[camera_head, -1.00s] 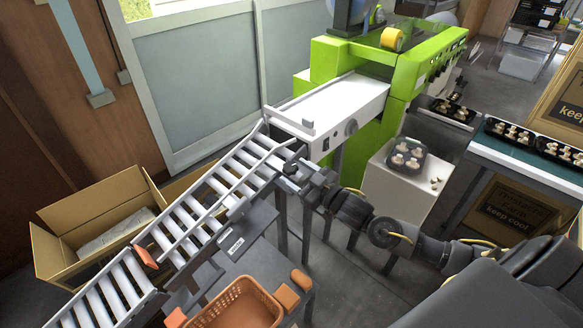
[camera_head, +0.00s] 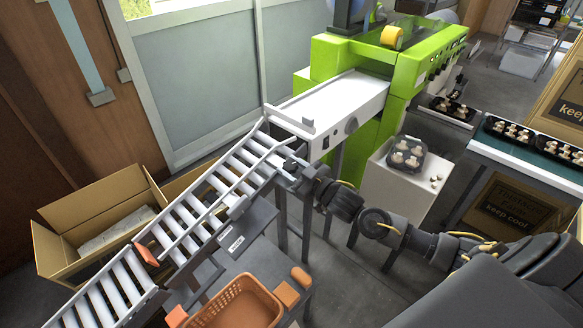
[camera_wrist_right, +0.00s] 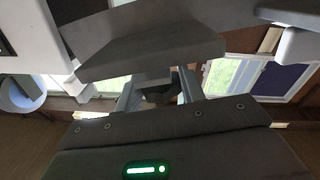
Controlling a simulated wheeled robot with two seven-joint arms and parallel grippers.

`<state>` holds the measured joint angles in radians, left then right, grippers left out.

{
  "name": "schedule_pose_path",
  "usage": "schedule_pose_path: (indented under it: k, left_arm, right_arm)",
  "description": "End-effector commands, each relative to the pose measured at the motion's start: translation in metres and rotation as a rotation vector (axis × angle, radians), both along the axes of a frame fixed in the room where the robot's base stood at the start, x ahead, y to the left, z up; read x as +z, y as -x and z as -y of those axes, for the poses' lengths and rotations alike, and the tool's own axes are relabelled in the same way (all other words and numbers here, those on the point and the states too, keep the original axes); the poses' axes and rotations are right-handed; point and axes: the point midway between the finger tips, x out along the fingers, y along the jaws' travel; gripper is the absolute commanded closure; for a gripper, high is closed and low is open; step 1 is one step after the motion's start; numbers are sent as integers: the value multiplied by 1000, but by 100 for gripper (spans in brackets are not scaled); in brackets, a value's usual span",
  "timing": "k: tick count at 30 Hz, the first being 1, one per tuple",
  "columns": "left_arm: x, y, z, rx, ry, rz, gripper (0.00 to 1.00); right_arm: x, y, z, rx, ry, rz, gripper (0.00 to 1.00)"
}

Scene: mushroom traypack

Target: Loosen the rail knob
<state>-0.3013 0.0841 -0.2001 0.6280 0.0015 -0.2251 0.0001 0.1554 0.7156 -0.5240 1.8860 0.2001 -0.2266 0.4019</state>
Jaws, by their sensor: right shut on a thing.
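The roller conveyor (camera_head: 113,291) slopes from the lower left up to the white belt table (camera_head: 350,97), with a grey guide rail along its near side. My right gripper (camera_head: 289,164) is at the upper right end of that rail. In the right wrist view, its two fingers (camera_wrist_right: 158,92) are shut on a small dark knob (camera_wrist_right: 160,96) under a grey rail part. In the head view the knob is hidden by the gripper. My left gripper is not in view.
The green machine (camera_head: 340,60) stands behind the belt table. An orange basket (camera_head: 236,305) is below the conveyor, and an open carton (camera_head: 60,265) is on its left. Mushroom trays lie on a white stand (camera_head: 385,190) and the right-hand table (camera_head: 490,152).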

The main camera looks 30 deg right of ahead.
Motion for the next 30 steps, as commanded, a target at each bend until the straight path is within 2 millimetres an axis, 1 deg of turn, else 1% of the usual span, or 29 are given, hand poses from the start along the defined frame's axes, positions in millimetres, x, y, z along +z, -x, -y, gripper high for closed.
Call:
schedule_pose_path:
  k: [2,6,12,16,24,25,30]
  left_arm:
    - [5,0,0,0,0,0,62]
    - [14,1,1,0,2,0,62]
    - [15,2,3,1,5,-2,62]
    - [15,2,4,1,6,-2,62]
    - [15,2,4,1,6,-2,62]
    - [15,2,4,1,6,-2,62]
    - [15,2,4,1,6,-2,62]
  right_arm:
    - [3,-1,1,30,7,-4,84]
    - [5,-2,2,154,22,-35,84]
    - [2,-2,1,331,33,-80,84]
    - [1,-1,1,378,34,-95,84]
    - [1,-1,1,383,33,-97,84]
    - [1,-1,1,382,33,-97,60]
    - [1,-1,1,382,33,-97,39]
